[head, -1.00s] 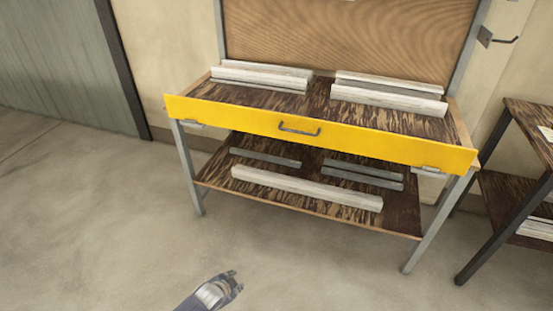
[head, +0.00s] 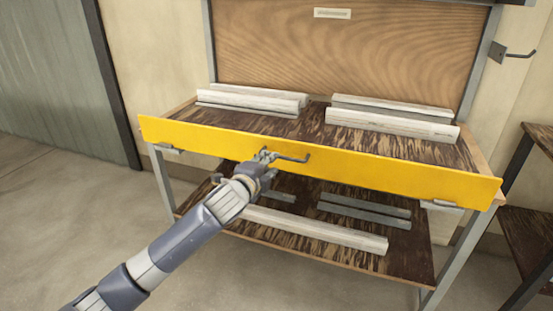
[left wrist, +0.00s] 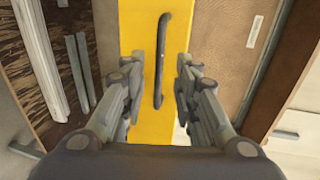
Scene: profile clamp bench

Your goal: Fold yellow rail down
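The yellow rail (head: 380,168) stands upright along the front edge of the bench top, with a dark bar handle (head: 293,158) at its middle. In the left wrist view the yellow rail (left wrist: 140,40) runs top to bottom, and the handle (left wrist: 161,60) lies between the fingers. My left gripper (head: 266,156) is in front of the rail at the handle's left end. It also shows in the left wrist view (left wrist: 157,95), open, with a finger on each side of the handle and gaps to both. My right gripper is in neither view.
White and grey profiles (head: 392,122) lie on the bench top (head: 310,120) behind the rail. More profiles (head: 365,207) lie on the lower shelf (head: 405,265). A dark side table (head: 525,230) stands at the right. The floor at the left is clear.

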